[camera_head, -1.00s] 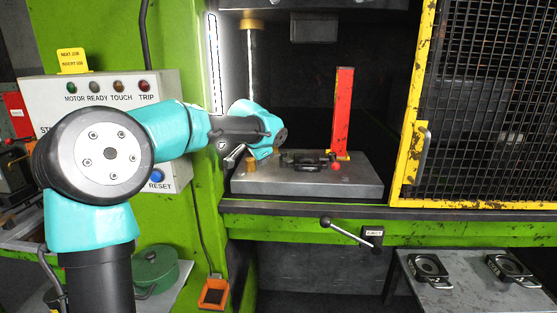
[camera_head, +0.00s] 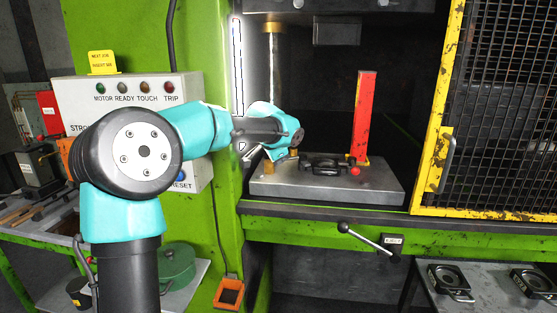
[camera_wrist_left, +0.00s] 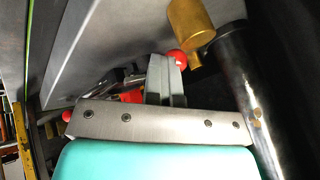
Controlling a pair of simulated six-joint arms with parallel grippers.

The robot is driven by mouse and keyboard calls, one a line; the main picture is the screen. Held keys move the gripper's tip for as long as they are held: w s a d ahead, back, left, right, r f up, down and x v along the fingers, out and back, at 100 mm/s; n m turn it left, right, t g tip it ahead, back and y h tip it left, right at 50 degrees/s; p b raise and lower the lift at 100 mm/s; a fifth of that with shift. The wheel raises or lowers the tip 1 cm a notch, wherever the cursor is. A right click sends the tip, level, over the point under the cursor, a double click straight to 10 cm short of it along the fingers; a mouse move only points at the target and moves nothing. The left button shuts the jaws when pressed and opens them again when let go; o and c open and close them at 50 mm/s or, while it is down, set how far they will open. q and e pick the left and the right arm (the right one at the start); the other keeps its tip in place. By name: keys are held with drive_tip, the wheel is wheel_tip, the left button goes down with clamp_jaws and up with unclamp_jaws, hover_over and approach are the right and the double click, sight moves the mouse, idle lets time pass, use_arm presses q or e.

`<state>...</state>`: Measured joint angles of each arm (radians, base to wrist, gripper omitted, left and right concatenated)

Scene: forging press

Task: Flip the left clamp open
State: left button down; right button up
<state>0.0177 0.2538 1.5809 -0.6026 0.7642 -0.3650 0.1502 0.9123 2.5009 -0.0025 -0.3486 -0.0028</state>
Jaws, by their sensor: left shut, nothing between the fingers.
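My left gripper (camera_wrist_left: 165,68) shows best in the left wrist view, its two grey fingers together with nothing between them. A red ball knob (camera_wrist_left: 181,58) shows right by the fingertips, below a brass-coloured cylinder (camera_wrist_left: 190,28); I cannot tell whether they touch. In the head view my left wrist hangs over the left edge of the grey press bed (camera_head: 375,188) and hides its fingers and the left clamp. A black die with a handle (camera_head: 325,163) lies on the bed. A second red knob (camera_head: 355,171) sits at the die's right. My right gripper is not in view.
A red upright post (camera_head: 362,115) stands behind the die at the right. A yellow-framed mesh guard (camera_head: 500,110) is further right. A brass-topped column (camera_head: 273,60) rises behind my wrist. A ball-ended lever (camera_head: 362,236) sticks out below the bed. Spare dies (camera_head: 449,278) lie on a lower table.

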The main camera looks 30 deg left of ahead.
use_arm(q)
drive_tip(key=shift+s+d+r, duration=0.1)
drive_tip(key=shift+s+r, duration=0.1)
drive_tip(key=shift+s, duration=0.25)
drive_tip(key=s+d+f+v, duration=0.1)
drive_tip(key=v, duration=1)
drive_tip(key=shift+s+r, duration=0.3)
drive_tip(key=shift+s, duration=0.05)
